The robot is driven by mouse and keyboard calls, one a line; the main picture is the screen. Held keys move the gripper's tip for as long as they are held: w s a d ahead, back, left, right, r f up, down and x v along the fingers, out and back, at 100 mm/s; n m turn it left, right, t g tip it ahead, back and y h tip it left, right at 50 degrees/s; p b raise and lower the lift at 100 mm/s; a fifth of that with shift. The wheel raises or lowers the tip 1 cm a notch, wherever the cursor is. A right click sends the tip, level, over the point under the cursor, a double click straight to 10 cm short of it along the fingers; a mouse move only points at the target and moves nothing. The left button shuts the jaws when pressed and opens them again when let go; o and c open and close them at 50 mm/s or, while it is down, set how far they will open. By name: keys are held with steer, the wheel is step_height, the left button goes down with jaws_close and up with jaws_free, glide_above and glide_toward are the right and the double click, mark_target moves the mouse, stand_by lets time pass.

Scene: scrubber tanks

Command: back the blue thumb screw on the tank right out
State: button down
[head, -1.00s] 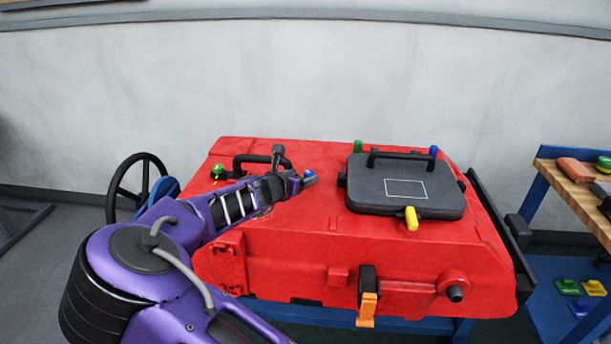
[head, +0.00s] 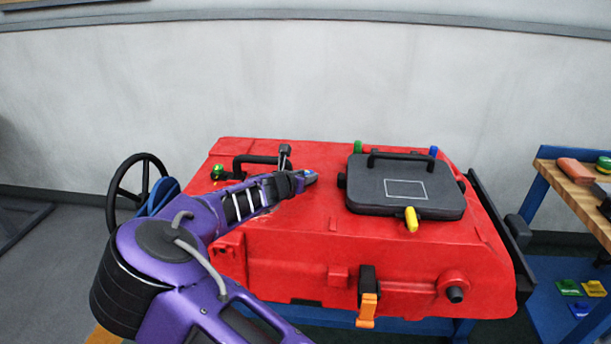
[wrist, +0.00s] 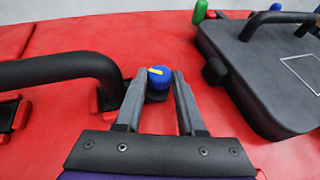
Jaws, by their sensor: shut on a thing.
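The blue thumb screw (wrist: 159,76) has a round blue knob with a yellow mark on top. It sits on the red tank (head: 330,240), on a dark base. In the wrist view, my gripper (wrist: 160,84) has its two grey fingers on either side of the knob, shut on it. In the head view, my gripper (head: 306,178) reaches over the tank top from the left and hides most of the blue knob (head: 309,172). I cannot tell from these views how far the screw stands out of the tank.
A black handle (wrist: 60,70) stands left of my gripper. A dark lid (head: 405,185) with a handle and a yellow latch (head: 411,219) is to the right. A green knob (head: 218,171) is at the tank's left. A workbench (head: 575,175) stands at far right.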

steer(key=shift+n+y, duration=0.3)
steer(key=n+y, duration=0.1)
steer(key=d+n+t+y, duration=0.1)
steer(key=n+y, duration=0.1)
steer(key=shift+s, duration=0.1)
steer(key=n+y, duration=0.1)
steer(key=y, duration=0.1)
steer(key=n+y, duration=0.2)
steer(key=d+n+g+y, duration=0.1)
steer(key=n+y, duration=0.1)
steer(key=shift+r+y, duration=0.2)
steer(key=shift+y, duration=0.1)
steer(key=n+y, duration=0.1)
steer(key=n+g+y, duration=0.2)
steer(key=shift+w+d+f+n, duration=0.1)
steer(key=shift+w+d+n, duration=0.2)
steer(key=shift+w+f+n+g+y, duration=0.1)
steer(key=shift+f+n+g+y, duration=0.05)
steer(key=shift+n+g+y, duration=0.75)
steer(key=shift+f, duration=0.1)
steer(key=c, duration=0.5)
jaws_free()
steer(key=shift+d, duration=0.1)
